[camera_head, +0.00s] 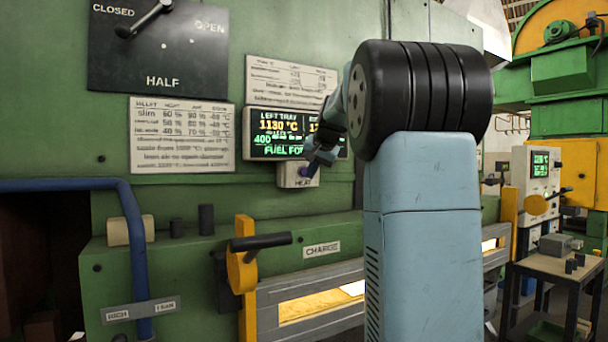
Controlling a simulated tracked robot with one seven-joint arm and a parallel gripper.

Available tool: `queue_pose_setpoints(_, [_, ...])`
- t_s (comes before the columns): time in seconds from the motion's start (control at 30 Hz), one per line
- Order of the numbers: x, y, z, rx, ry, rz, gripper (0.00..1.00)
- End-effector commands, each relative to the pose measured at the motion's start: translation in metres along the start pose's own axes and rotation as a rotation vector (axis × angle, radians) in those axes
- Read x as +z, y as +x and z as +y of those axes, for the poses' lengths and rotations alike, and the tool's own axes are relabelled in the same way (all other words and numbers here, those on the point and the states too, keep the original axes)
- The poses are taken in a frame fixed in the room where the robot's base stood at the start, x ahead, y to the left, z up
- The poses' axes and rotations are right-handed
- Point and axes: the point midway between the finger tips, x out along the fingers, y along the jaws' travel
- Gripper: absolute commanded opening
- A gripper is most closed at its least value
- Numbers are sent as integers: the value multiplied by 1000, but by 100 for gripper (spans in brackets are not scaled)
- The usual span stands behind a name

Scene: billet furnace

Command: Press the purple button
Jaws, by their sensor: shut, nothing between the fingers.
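The purple button (304,171) is a small patch on a pale box (296,182) labelled HEAT, below the lit display. My gripper (312,175) is in front of this box, its dark fingers shut and empty. It covers part of the box and of the button. I cannot tell whether the fingertips touch the button or stay just short of it.
The display (275,133) shows LEFT TRAY 1130 °C and green text, partly hidden by my arm. A lever (146,18) sits on the CLOSED/OPEN/HALF plate (160,60). Below are a yellow-hubbed handle (240,270) and the glowing charge opening (320,303). A small table (550,262) stands at right.

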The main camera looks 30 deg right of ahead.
Motion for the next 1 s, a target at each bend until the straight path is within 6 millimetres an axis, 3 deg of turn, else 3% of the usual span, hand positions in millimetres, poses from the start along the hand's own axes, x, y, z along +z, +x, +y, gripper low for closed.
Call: queue_pose_setpoints(1.0, [-5,6,-6,0,0,0,0])
